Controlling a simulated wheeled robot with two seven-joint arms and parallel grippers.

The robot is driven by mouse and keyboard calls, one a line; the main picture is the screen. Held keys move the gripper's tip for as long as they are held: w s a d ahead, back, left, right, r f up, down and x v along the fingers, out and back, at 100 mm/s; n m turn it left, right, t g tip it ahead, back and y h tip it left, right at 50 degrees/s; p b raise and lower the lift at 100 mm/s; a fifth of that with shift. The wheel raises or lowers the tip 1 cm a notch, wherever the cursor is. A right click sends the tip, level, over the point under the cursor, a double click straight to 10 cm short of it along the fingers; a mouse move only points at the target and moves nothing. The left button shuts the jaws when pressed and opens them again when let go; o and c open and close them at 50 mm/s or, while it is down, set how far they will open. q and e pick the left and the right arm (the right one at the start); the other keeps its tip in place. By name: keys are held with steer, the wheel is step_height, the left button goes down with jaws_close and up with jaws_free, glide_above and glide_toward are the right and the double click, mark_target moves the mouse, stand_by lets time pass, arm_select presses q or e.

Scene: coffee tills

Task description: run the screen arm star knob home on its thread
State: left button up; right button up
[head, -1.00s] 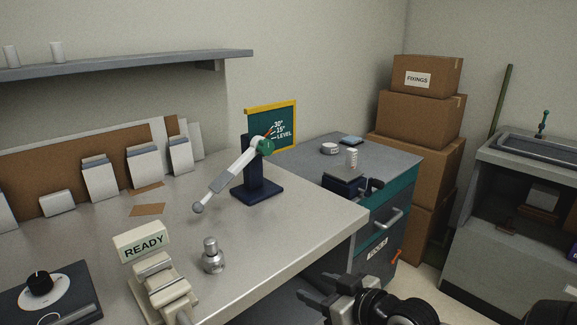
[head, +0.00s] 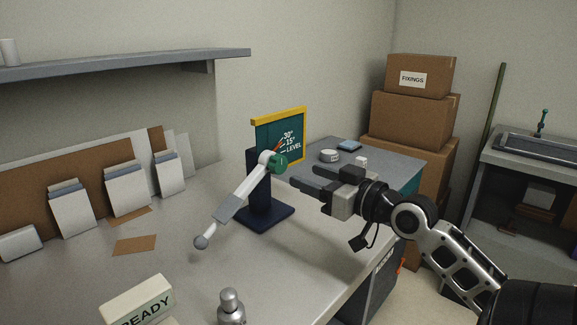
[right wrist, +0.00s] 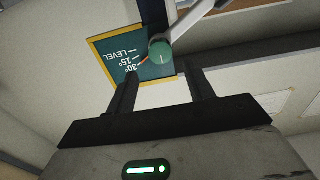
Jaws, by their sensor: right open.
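The green star knob (head: 278,163) sits at the upper joint of the screen arm (head: 233,203), a white and grey arm sloping down left to a grey ball end. The arm is on a dark blue stand (head: 266,215) on the counter. The knob also shows in the right wrist view (right wrist: 160,52), just beyond the fingertips. My right gripper (head: 304,178) is open and empty, to the right of the knob and apart from it; in the right wrist view its fingers (right wrist: 161,76) point toward the knob. My left gripper is not in view.
A teal angle board (head: 281,137) marked 30°, 15° and LEVEL stands right behind the knob. A READY sign (head: 138,302) and a metal canister (head: 230,308) stand at the front. Cardboard boxes (head: 412,118) are stacked at the back right.

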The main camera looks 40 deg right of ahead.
mark_target(282, 166)
steer(key=w, duration=0.2)
steer(key=w+p, duration=0.1)
steer(key=w, duration=0.3)
steer(key=shift+w+a+r, duration=0.1)
steer(key=shift+w+a, duration=0.2)
steer(key=shift+w, duration=0.4)
steer(key=shift+c, duration=0.6)
steer(key=c, duration=0.7)
steer(key=n, duration=0.5)
steer(key=shift+a+f, duration=0.1)
steer(key=shift+f, duration=0.1)
steer(key=n, duration=0.2)
steer(key=shift+n, duration=0.4)
steer(key=n, duration=0.9)
steer(key=shift+n, duration=0.3)
steer(key=n, duration=0.8)
steer(key=shift+n, duration=0.3)
steer(key=n, duration=0.4)
steer(key=shift+f, duration=0.1)
steer(key=n, duration=0.5)
steer(key=o, duration=0.7)
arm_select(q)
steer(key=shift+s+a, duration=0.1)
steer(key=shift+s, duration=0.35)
arm_select(e)
steer(key=o, duration=0.3)
steer(key=shift+s, duration=0.1)
